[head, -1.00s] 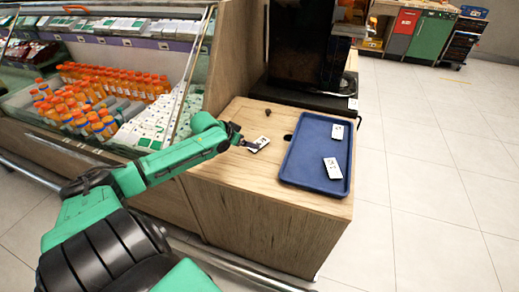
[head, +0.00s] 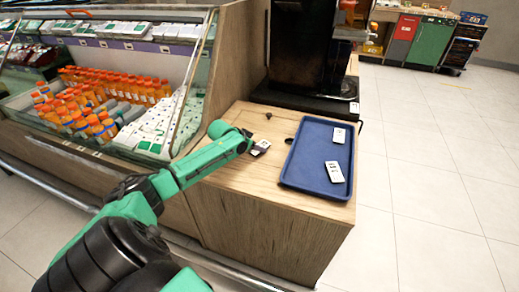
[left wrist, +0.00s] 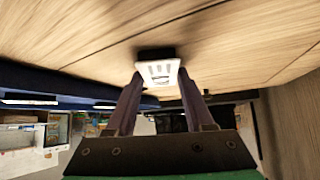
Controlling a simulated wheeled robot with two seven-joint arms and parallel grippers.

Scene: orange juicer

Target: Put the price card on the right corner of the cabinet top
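The price card (head: 261,147) is a small white card with dark print, on or just above the wooden cabinet top (head: 235,175), left of the blue tray. My left gripper (head: 253,147) reaches it from the left. In the left wrist view the card (left wrist: 158,72) sits between my left fingertips (left wrist: 159,78), which touch its two sides. A dark shadow lies beside it on the wood. Whether it touches the wood is unclear. My right gripper is in neither view.
A blue tray (head: 290,168) with two white cards (head: 338,135) (head: 334,171) covers the right part of the cabinet top. A black machine (head: 300,45) stands behind. A glass-fronted chilled display (head: 190,100) with orange-capped bottles is left. Bare wood lies in front of the card.

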